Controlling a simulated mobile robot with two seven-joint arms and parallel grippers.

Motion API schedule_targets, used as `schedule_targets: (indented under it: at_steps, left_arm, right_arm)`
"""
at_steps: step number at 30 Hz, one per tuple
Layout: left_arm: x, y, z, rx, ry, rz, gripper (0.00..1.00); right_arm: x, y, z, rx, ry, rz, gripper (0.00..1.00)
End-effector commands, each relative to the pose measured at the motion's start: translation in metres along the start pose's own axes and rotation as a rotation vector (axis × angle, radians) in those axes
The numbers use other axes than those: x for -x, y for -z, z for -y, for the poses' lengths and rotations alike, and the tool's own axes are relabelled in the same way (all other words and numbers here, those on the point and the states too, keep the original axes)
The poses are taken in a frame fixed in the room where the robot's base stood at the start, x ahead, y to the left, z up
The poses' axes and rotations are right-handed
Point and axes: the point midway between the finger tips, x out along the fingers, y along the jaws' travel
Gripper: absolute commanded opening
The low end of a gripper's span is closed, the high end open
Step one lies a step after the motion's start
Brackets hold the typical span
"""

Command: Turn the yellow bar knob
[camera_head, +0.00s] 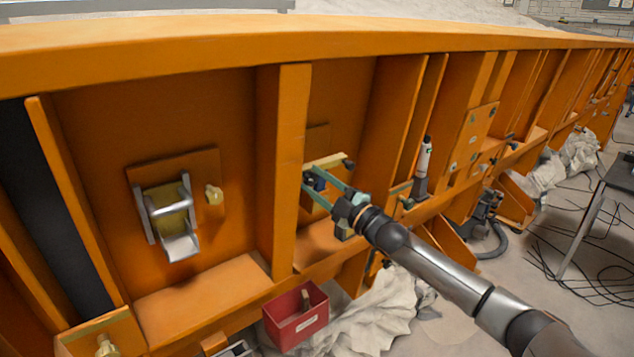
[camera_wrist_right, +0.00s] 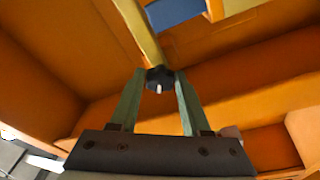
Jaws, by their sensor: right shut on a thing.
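The yellow bar knob (camera_head: 327,161) is in a recess of the orange frame, just right of a thick upright rib, in the head view. In the right wrist view its pale yellow bar (camera_wrist_right: 140,30) runs up and to the left from a dark round part (camera_wrist_right: 160,78). My right gripper (camera_head: 314,182) reaches in from the right, with its green fingers at the knob. In the wrist view its fingertips (camera_wrist_right: 159,73) are shut on the dark part, one on each side. The fingers partly hide the knob in the head view. My left gripper is out of view.
A metal latch (camera_head: 172,218) and a small pale knob (camera_head: 214,195) sit on the panel to the left. A red box (camera_head: 296,316) hangs below. A white-and-grey cylinder (camera_head: 424,160) stands right of the gripper. Orange ribs border the recess closely.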

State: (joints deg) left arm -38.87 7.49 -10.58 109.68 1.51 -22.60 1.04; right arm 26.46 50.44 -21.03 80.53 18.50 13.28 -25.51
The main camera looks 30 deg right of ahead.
Motion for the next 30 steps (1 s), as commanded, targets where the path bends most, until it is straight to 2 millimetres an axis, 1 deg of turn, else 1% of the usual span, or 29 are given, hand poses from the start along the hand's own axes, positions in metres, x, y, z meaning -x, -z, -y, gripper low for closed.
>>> schedule_targets:
  at_steps: [3, 18, 24, 30]
  left_arm:
    - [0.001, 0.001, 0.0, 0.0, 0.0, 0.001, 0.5]
    - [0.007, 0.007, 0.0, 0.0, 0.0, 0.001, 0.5]
    - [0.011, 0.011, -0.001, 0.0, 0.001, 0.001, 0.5]
    - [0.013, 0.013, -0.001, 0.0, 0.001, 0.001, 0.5]
  right_arm:
    - [0.0, 0.0, 0.001, -0.115, -0.02, 0.001, 0.0]
    - [0.0, 0.001, 0.003, -0.578, -0.103, 0.002, 0.0]
    - [0.0, 0.002, 0.004, -0.737, -0.131, 0.002, 0.0]
    - [-0.001, 0.002, 0.004, -0.854, -0.152, 0.002, 0.0]
